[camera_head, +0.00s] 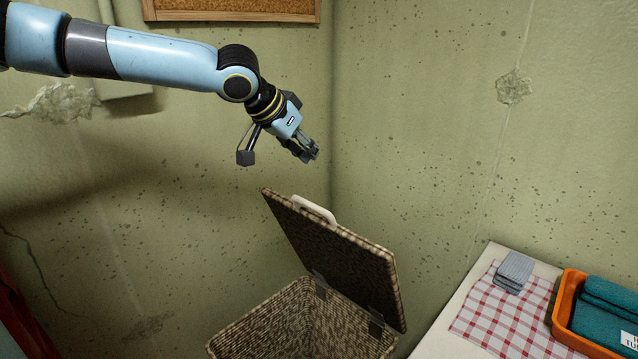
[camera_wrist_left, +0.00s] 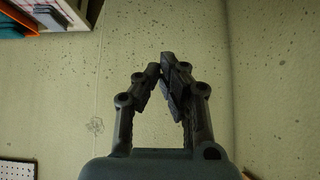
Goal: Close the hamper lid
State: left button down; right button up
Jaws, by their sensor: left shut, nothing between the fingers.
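The woven brown hamper (camera_head: 305,318) stands in the corner at the bottom of the head view, and its front is cut off by the frame edge. Its lid (camera_head: 335,258) is raised and tilted up on two dark hinges, with a pale handle (camera_head: 314,209) on its upper edge. The hamper's opening shows below the lid. My left gripper (camera_head: 313,154) is above the lid's top edge, apart from it, shut and empty. In the left wrist view its fingers (camera_wrist_left: 165,75) come together against the bare wall. My right gripper is in neither view.
A white table (camera_head: 441,335) to the right of the hamper holds a red checked cloth (camera_head: 507,312), folded grey cloths (camera_head: 514,271) and an orange basket (camera_head: 568,311) with teal towels (camera_head: 608,309). Green walls meet behind the hamper. A corkboard (camera_head: 232,8) hangs above.

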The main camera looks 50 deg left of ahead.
pick_arm(q)
jog(key=f+g+b, duration=0.1)
jog(key=f+b, duration=0.1)
jog(key=w+d+f+g+b, duration=0.1)
jog(key=f+g+b, duration=0.1)
jog(key=f+b, duration=0.1)
jog(key=w+f+g+b, duration=0.1)
jog(key=f+b, duration=0.2)
jog(key=shift+w+d+g, duration=0.15)
jog(key=shift+d+g, duration=0.1)
jog(key=shift+g, duration=0.05)
jog(key=shift+s+d+f, duration=0.1)
jog(key=shift+s+f, duration=0.15)
dwell(0.5)
